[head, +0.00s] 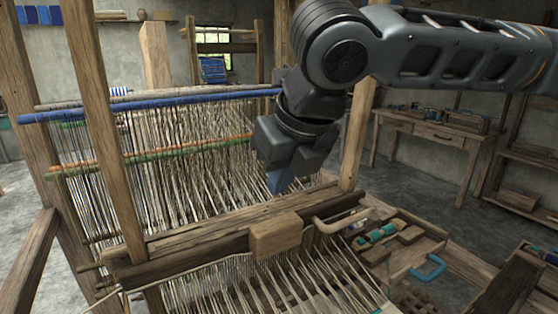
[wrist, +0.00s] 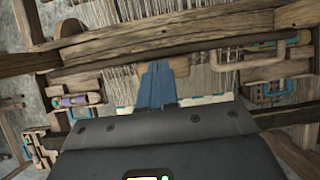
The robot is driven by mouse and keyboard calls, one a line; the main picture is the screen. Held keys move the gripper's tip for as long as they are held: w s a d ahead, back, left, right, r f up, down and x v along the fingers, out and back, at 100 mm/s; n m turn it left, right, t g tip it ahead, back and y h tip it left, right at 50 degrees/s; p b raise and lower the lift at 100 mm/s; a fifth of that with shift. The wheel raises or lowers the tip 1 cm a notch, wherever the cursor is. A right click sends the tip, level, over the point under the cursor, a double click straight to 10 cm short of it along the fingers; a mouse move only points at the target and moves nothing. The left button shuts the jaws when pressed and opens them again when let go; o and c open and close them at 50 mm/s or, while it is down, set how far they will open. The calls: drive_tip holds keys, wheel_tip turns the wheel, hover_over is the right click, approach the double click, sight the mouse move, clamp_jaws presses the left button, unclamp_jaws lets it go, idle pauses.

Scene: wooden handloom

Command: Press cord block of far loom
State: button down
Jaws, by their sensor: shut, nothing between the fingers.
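A large wooden loom (head: 160,238) with pale warp threads stands in front of me. A light wooden block (head: 277,235) sits on its front beam, with a pale cord running along the beam beside it. A second wooden frame with blue cloth (head: 213,68) stands at the back; I cannot make out a block on it. My gripper (head: 280,181) points down over the warp threads, behind and above the front beam and apart from the block. Its blue fingers are together and empty.
An upright post (head: 357,135) stands close to the right of my gripper. A blue rod (head: 150,104) crosses the loom behind. A wooden tray with spools and a blue handle (head: 428,268) lies at right. A workbench (head: 430,130) stands against the back wall, with open floor before it.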

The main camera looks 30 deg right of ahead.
sight(273, 218)
drive_tip(key=f+b, duration=0.1)
drive_tip(key=f, duration=0.1)
drive_tip(key=w+f+b, duration=0.1)
drive_tip(key=f+b, duration=0.1)
drive_tip(key=f, duration=0.1)
drive_tip(key=shift+f+b, duration=0.45)
drive_tip(key=shift+f, duration=0.2)
wheel_tip(273, 218, up, 5)
drive_tip(key=p, duration=0.4)
drive_tip(key=shift+r+p, duration=0.15)
drive_tip(key=shift+p, duration=0.25)
